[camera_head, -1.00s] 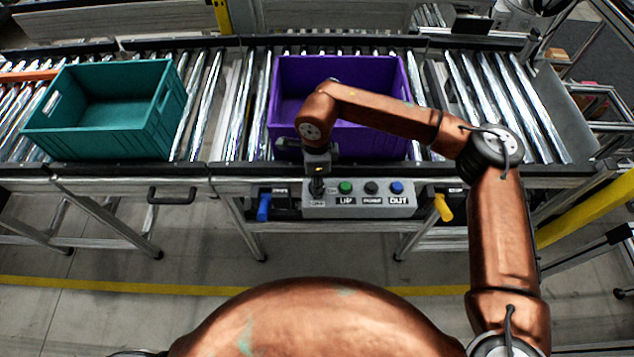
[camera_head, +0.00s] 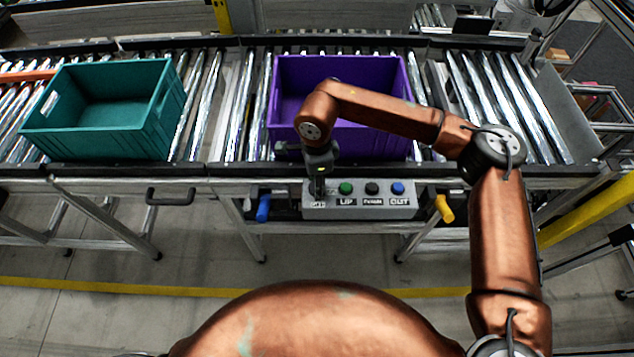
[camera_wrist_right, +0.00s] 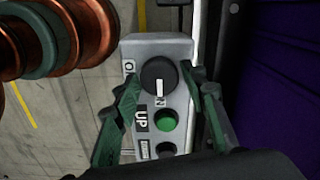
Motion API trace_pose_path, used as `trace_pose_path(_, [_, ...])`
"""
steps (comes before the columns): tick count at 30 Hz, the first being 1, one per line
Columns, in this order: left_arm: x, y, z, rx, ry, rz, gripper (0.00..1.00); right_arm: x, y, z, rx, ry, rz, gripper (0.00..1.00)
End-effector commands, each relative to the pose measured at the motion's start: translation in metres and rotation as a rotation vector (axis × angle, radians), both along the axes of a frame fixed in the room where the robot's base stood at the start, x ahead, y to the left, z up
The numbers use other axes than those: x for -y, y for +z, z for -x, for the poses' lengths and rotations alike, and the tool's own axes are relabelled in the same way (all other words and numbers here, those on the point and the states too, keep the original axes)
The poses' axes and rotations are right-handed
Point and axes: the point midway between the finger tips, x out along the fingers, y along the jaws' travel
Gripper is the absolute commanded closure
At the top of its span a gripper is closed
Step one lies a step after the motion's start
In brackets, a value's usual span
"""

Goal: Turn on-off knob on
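The on-off knob (camera_wrist_right: 159,80) is round and black with a white pointer line. In the right wrist view it sits at the end of the grey control box (camera_wrist_right: 150,48), its line pointing down the picture toward a letter N. My right gripper (camera_wrist_right: 160,74) has its green fingers spread on either side of the knob, with small gaps seeming to show beside it. In the head view my right gripper (camera_head: 318,188) points down over the left end of the box and hides the knob. My left gripper is in neither view.
Beside the knob are a green UP button (camera_head: 346,188), a black button (camera_head: 371,188) and a blue OUT button (camera_head: 397,188). Blue (camera_head: 263,208) and yellow (camera_head: 444,208) handles flank the box. A purple crate (camera_head: 340,66) and a teal crate (camera_head: 95,143) stand on the roller conveyor.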

Motion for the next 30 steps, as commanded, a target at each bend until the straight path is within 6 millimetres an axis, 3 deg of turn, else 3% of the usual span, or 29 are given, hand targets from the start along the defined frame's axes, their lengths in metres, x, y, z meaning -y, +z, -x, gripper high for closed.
trace_pose_path(4, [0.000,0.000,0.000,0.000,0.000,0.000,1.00,0.000,0.000,0.000,-0.001,-0.001,0.000,0.49])
trace_pose_path(16, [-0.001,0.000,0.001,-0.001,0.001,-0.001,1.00,0.000,0.009,0.000,0.000,-0.002,-0.001,0.49])
trace_pose_path(30, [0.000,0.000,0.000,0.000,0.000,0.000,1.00,0.000,0.099,0.000,0.001,-0.002,0.000,0.49])
